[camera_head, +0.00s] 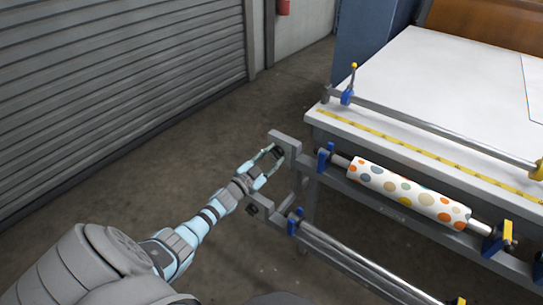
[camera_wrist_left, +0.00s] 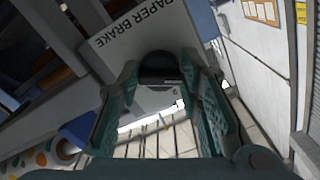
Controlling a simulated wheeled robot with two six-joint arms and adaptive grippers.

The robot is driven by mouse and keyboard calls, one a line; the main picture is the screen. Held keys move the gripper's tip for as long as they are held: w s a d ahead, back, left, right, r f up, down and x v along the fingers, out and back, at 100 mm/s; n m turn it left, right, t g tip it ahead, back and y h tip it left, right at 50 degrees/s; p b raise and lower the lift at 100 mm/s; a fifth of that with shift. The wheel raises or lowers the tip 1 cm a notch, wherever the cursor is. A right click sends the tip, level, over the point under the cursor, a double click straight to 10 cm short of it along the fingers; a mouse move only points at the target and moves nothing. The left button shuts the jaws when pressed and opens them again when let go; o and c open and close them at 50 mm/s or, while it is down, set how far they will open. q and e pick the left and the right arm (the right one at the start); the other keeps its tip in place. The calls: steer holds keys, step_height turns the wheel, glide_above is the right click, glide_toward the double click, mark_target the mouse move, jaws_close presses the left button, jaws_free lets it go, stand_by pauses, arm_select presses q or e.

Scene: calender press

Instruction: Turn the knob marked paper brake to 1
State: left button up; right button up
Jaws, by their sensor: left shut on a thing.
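The paper brake knob is a dark round knob (camera_wrist_left: 160,64) on a grey plate (camera_wrist_left: 110,45) lettered PAPER BRAKE in the left wrist view. In the head view the knob (camera_head: 279,152) is a small dark shape at the end bracket of the roller frame, partly hidden by my fingers. My left gripper (camera_head: 268,163) reaches it from the lower left. In the left wrist view its green fingers (camera_wrist_left: 160,72) stand on either side of the knob, shut on it. The knob's setting marks cannot be read. My right gripper is not in view.
A polka-dot paper roll (camera_head: 408,193) lies on a bar right of the bracket, below the white press table (camera_head: 430,80). A lower metal bar (camera_head: 350,262) runs to the lower right. A grey shutter (camera_head: 120,70) stands left; the floor between is clear.

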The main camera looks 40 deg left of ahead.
arm_select(q)
steer(key=shift+f+n, duration=0.15)
steer(key=shift+n, duration=1.75)
steer(key=o, duration=1.2)
steer(key=shift+p, duration=0.3)
steer(key=s, duration=1.2)
steer(key=shift+d, duration=0.2)
